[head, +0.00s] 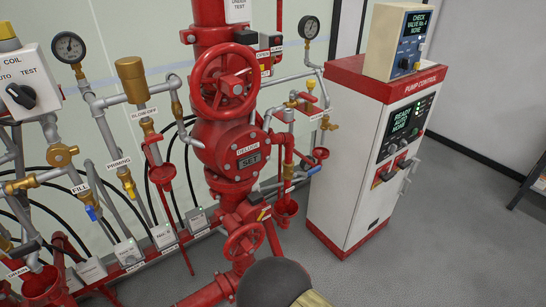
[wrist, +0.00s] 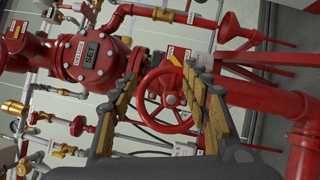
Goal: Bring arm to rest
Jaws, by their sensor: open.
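My gripper (wrist: 162,70) is open in the wrist view, with its two yellow-padded fingers spread apart. Nothing is held between them. The lower red handwheel (wrist: 150,112) shows between and beyond the fingers; I cannot tell how far off it is. In the head view this handwheel (head: 243,242) is low on the red valve column. A dark rounded part of my arm shows at the bottom edge of the head view, just below that wheel.
A larger red handwheel (head: 222,86) sits above the deluge valve (head: 238,150). Pipes, gauges and small valves crowd the left. The white and red pump control cabinet (head: 360,150) stands to the right. Grey floor (head: 440,240) is open at the right front.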

